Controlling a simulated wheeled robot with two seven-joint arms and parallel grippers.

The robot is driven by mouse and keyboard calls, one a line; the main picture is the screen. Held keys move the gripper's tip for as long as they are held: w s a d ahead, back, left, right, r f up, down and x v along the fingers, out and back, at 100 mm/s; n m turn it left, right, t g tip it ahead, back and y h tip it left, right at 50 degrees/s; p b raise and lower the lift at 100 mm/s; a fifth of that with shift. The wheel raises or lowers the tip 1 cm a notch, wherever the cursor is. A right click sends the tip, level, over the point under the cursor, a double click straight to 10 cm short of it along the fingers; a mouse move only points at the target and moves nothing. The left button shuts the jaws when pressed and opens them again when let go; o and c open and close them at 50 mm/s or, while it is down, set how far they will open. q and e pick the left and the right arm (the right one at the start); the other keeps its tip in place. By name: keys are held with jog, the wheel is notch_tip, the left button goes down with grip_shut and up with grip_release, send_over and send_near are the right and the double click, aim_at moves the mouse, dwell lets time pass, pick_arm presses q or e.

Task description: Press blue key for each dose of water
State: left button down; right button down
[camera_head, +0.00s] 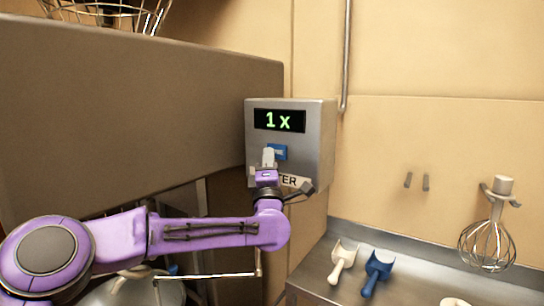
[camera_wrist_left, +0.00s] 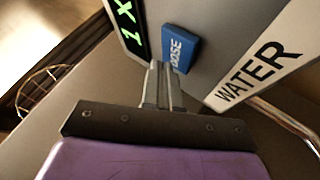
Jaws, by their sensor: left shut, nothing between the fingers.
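The grey metal water box (camera_head: 318,140) hangs on the wall, with a lit green display (camera_head: 280,120) reading "1 x". Below the display is the blue key (camera_head: 281,152), partly covered by my left gripper (camera_head: 268,153). In the left wrist view the blue key (camera_wrist_left: 180,48) reads "DOSE", and a white "WATER" label (camera_wrist_left: 262,72) is beside it. My left gripper (camera_wrist_left: 160,72) is shut and empty, its fingertips close to the key's edge. I cannot tell whether they touch it. My right gripper is not in view.
A large brown panel (camera_head: 140,100) stands left of the box. A whisk (camera_head: 487,243) hangs on the right wall. A pipe (camera_head: 346,55) runs up behind the box.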

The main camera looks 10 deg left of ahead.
pick_arm(q)
jog(key=shift+s, duration=0.2)
jog(key=shift+a, duration=0.1)
jog(key=s+b, duration=0.1)
jog(key=s+a+b, duration=0.1)
jog(key=s, duration=0.1)
jog(key=s+b, duration=0.1)
jog(key=shift+s+a, duration=0.3)
jog(key=shift+a, duration=0.05)
jog(key=shift+d, duration=0.1)
dwell(2.3)
